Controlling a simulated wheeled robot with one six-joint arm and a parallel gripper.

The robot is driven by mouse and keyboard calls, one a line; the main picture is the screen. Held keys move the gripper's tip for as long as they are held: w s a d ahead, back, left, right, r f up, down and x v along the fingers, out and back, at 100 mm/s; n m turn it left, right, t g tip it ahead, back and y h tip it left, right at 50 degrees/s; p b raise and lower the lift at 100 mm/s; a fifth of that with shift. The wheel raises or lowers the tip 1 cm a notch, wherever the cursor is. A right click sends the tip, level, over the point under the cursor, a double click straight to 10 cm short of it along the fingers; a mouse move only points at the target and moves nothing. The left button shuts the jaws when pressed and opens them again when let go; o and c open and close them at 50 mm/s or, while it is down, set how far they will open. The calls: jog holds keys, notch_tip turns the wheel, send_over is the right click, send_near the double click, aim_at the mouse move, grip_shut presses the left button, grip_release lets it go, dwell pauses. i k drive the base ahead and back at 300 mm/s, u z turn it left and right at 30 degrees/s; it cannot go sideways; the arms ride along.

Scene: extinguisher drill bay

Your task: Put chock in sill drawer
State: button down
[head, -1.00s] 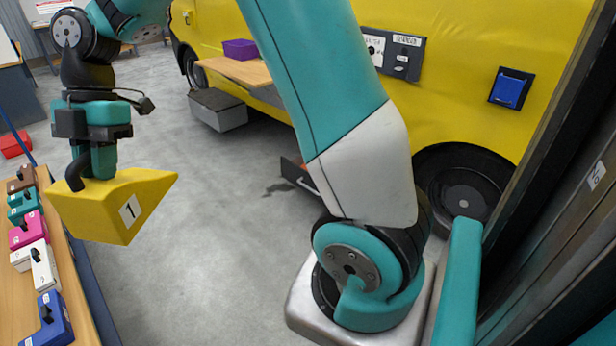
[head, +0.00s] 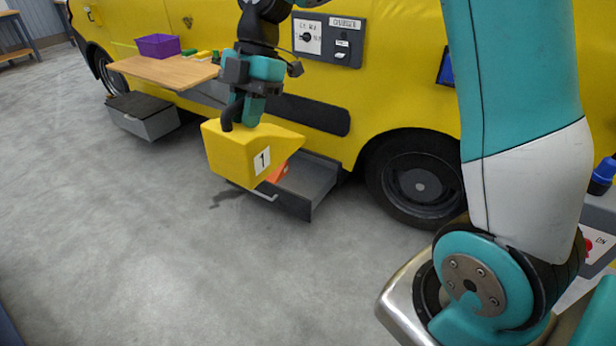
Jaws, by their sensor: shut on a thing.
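My gripper (head: 241,108) is shut on the black handle of the yellow chock (head: 232,155), a wedge marked with a 1. It holds the chock in the air, in front of the open sill drawer (head: 312,186) in the picture. The drawer is a dark grey box pulled out low from the yellow vehicle's side, with a light bar handle on its front. Something orange (head: 279,174) shows in the drawer behind the chock. The chock hides the drawer's left part.
The yellow vehicle (head: 400,95) fills the back, with a wheel (head: 420,184) right of the drawer. A wooden shelf (head: 165,70) bears a purple bin (head: 158,46) and small blocks. A grey box (head: 143,116) sits below it. Grey floor is clear at left and front.

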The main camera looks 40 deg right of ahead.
aim_at(312, 192)
jog(key=i, duration=3.3)
jog(key=z, duration=1.2)
